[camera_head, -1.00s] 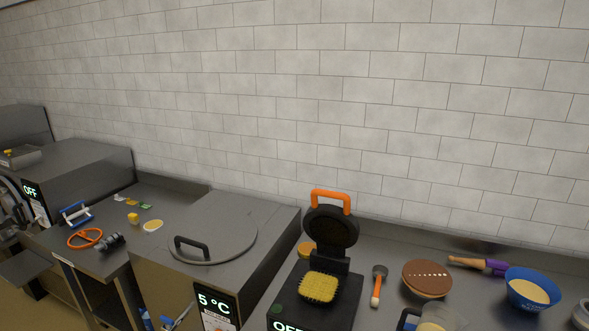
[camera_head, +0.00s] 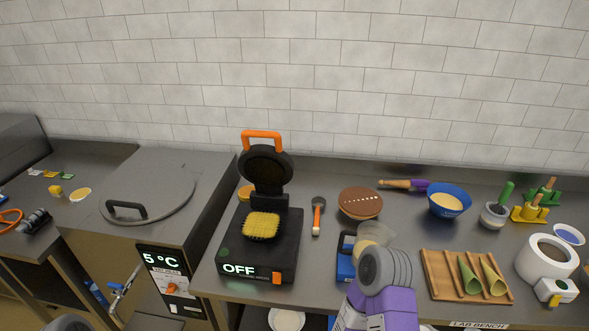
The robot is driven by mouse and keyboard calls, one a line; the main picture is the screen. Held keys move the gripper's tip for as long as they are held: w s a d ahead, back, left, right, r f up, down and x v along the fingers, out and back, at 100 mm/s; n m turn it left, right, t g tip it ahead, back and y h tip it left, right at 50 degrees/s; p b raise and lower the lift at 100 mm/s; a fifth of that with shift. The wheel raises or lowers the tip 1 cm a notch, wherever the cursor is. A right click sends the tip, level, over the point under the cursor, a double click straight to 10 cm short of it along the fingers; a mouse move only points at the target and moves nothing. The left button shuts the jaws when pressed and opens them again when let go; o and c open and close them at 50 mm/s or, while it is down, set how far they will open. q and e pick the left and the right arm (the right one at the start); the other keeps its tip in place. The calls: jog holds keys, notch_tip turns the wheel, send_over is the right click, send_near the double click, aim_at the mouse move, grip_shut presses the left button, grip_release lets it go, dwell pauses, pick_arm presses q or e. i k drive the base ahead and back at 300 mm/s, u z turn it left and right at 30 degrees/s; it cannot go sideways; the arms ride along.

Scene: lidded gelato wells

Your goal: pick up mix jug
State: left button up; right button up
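The mix jug (camera_head: 373,234) appears to be the clear, rounded vessel with pale yellow contents on the bench, right of the waffle iron. My purple and grey arm rises from the bottom edge and covers its lower front. I cannot see the jug's whole outline or clearly tell its handle. No fingertips of my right gripper show; only arm links are visible in front of the jug. My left gripper is not in view. A small rounded grey part, perhaps mine, shows at the bottom left edge.
The open waffle iron (camera_head: 224,250) stands left of the jug, and a blue and dark item (camera_head: 346,268) lies between. A wooden cone tray (camera_head: 434,276) is to the right. A brown round item (camera_head: 360,202) and a blue bowl (camera_head: 447,213) stand behind.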

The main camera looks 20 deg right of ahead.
aim_at(369, 233)
jog(key=z, duration=1.25)
